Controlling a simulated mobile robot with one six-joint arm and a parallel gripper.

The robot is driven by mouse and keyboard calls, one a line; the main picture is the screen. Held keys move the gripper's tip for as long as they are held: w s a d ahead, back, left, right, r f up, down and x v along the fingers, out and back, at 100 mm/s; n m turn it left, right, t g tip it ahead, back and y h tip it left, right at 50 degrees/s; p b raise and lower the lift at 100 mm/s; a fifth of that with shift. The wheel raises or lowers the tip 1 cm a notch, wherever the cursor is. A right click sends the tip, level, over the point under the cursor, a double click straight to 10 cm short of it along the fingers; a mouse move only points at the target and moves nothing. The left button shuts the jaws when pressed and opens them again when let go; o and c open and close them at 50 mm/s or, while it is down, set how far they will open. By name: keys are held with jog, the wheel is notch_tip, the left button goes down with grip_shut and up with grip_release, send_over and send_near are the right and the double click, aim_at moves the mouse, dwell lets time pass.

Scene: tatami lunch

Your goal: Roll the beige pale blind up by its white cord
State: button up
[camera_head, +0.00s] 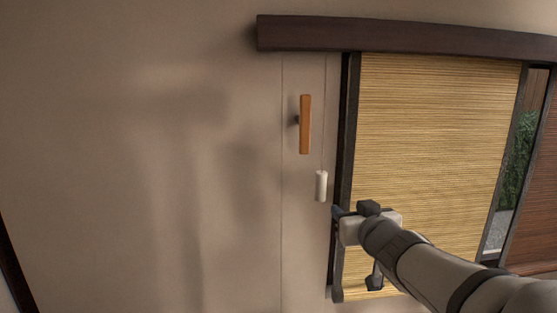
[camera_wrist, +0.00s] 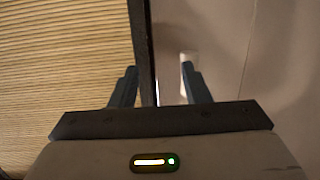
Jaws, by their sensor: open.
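The beige pale blind (camera_head: 435,150) hangs lowered over the window; it also fills the left of the wrist view (camera_wrist: 65,75). Its white cord (camera_head: 323,115) hangs on the wall just left of the dark window post and ends in a white pull (camera_head: 321,186). My gripper (camera_head: 338,220) is open and empty, just below and right of the pull in the head view. In the wrist view, the open fingers (camera_wrist: 158,70) point toward the wall and dark post. A pale shape, likely the pull (camera_wrist: 189,57), shows by the right fingertip, which partly hides it.
A wooden cleat (camera_head: 305,124) is fixed to the wall, up and left of the pull. A dark lintel (camera_head: 400,36) runs above the blind. A dark window post (camera_head: 346,130) stands close to my fingers. A reddish-brown blind (camera_head: 535,190) hangs farther right. The left wall is bare.

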aim_at(324, 179)
notch_tip(324, 179, up, 5)
jog(key=a+n+t+y+p, duration=0.1)
jog(key=a+n+y, duration=0.1)
jog(key=a+y, duration=0.1)
jog(key=x, duration=0.8)
jog(key=shift+p, duration=0.3)
jog(key=shift+c, duration=0.3)
jog(key=shift+d, duration=0.1)
grip_shut()
